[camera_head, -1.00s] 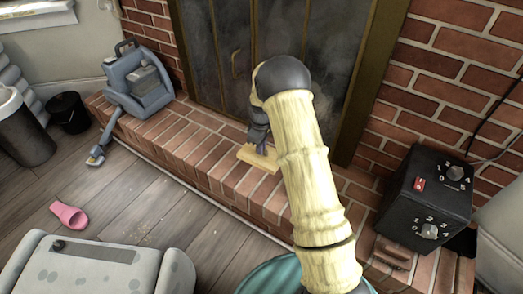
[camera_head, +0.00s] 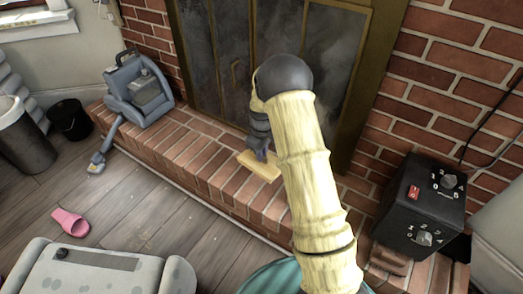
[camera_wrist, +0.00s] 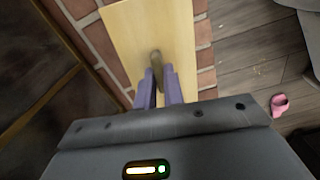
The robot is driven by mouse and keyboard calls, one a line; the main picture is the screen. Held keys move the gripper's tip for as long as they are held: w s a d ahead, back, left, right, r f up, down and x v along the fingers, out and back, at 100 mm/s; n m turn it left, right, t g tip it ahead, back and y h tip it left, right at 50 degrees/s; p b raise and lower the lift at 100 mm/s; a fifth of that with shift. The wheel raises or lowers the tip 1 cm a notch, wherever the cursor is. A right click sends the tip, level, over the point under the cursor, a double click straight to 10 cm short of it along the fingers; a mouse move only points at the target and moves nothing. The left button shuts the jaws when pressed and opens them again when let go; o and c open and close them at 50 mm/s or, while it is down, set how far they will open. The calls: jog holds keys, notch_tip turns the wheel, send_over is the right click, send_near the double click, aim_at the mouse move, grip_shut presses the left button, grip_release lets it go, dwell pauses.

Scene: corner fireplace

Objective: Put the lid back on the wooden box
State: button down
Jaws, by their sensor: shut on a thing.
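The lid (camera_wrist: 125,40) is a flat, pale wooden board with a small brownish handle (camera_wrist: 156,57) near its middle in the wrist view. My gripper (camera_wrist: 163,72) is shut on this handle with its purple fingers. In the head view the lid (camera_head: 262,168) shows as a small yellowish slab below my gripper (camera_head: 263,154), over the brick hearth. My arm hides part of its right side. I cannot make out the wooden box apart from the lid, nor tell whether the lid touches anything below.
The brick hearth (camera_head: 205,165) runs along the dark fireplace doors (camera_head: 215,70). A grey-blue vacuum-like machine (camera_head: 140,92) stands at its left end. A black box with dials (camera_head: 420,210) is on the right. A pink slipper (camera_head: 70,222) lies on the floor.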

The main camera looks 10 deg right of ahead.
jog(key=s+r+m+p, duration=0.7)
jog(key=s+r, duration=0.1)
jog(key=r, duration=0.1)
jog(key=shift+s+r+p, duration=0.2)
jog(key=shift+s+p, duration=0.2)
jog(key=shift+w, duration=0.1)
